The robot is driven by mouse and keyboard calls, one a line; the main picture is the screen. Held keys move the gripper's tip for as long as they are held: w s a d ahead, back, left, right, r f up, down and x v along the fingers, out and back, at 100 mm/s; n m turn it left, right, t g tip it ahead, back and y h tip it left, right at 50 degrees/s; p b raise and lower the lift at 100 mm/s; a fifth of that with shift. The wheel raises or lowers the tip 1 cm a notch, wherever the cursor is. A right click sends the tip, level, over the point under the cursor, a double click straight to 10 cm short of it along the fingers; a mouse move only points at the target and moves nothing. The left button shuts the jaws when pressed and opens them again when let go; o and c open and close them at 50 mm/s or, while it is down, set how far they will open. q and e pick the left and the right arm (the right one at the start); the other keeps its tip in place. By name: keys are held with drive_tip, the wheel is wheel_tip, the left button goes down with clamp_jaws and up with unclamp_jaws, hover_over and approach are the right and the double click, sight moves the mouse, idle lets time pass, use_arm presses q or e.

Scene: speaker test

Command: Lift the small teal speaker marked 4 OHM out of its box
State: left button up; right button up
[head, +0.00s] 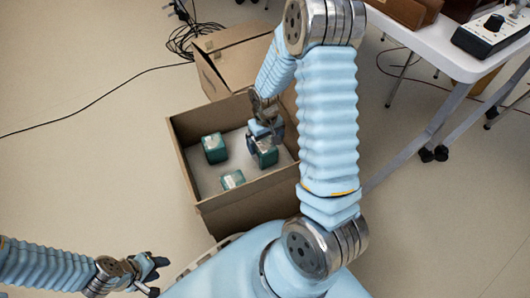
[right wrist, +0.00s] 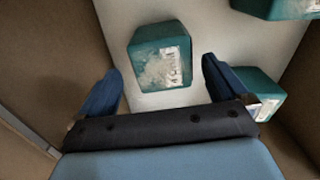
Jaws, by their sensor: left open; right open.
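Three small teal speakers with pale labels sit on the light floor of an open cardboard box (head: 245,198). One speaker (head: 265,153) is under my right gripper (head: 265,137), which is open and inside the box. In the right wrist view a teal speaker (right wrist: 158,57) lies ahead of the gap between the blue fingers of this gripper (right wrist: 160,78); its label seems to read 4 OHM, turned sideways. I see no finger touching it. The other speakers (head: 214,147) and (head: 232,180) stand to the left. My left gripper (head: 154,275) is open and empty, outside the box.
The box walls stand close around the speakers. In the right wrist view, two more teal speakers (right wrist: 275,8) and (right wrist: 257,92) are at the right. Another cardboard box (head: 235,55) and black cables (head: 190,40) lie behind. A white table (head: 450,50) stands at the upper right.

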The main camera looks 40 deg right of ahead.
wheel_tip(320, 180, down, 8)
drive_tip(key=shift+w+a+f+b, duration=0.1)
drive_tip(key=shift+w+b, duration=0.05)
drive_tip(key=shift+b, duration=0.8)
drive_tip(key=c, duration=1.4)
wheel_tip(320, 180, up, 9)
drive_tip(key=shift+f+p, duration=0.1)
drive_tip(key=shift+p, duration=1.1)
drive_tip(key=shift+r, duration=0.65)
drive_tip(key=shift+r, duration=0.1)
wheel_tip(320, 180, up, 27)
drive_tip(key=p, duration=1.5)
